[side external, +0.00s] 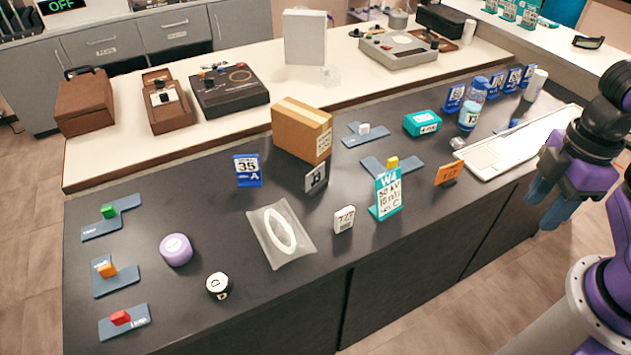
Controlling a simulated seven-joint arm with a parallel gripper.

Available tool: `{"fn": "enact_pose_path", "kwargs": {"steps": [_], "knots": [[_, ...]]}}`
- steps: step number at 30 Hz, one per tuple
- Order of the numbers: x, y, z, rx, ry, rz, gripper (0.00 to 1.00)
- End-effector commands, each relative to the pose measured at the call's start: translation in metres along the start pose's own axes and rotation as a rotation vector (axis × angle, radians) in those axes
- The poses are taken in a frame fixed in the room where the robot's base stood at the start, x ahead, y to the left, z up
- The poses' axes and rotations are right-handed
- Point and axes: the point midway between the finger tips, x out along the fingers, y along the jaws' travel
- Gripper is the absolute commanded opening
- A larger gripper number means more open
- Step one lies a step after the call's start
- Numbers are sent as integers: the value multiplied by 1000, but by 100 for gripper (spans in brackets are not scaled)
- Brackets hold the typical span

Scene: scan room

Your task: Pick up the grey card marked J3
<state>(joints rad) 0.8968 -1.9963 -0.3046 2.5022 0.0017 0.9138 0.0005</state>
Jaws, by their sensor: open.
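A small grey card (316,177) stands upright on the dark counter, just in front of the cardboard box. It has a dark marking that is too small to read for certain as J3. My gripper (545,203) is at the far right, above the counter's front edge. Its blue fingers point down and are apart, with nothing seen between them. It is well to the right of the grey card and not touching it.
A cardboard box (302,130) stands right behind the card. A white tag (344,219), a teal sign (388,193) and an orange card (448,174) stand between it and my gripper. A clear bag (300,250) lies in front.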

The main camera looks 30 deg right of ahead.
Motion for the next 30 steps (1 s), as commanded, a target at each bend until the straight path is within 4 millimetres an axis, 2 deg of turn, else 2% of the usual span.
{"fn": "enact_pose_path", "kwargs": {"steps": [14, 16, 24, 28, 30], "knots": [[0, 0, 0, 0, 0, 0, 43], [0, 0, 0, 0, 0, 0, 34], [0, 0, 0, 2, 0, 0, 34], [-2, 5, -12, 50, -2, 0, 34], [-5, 11, -27, 114, -3, 1, 34]]}}
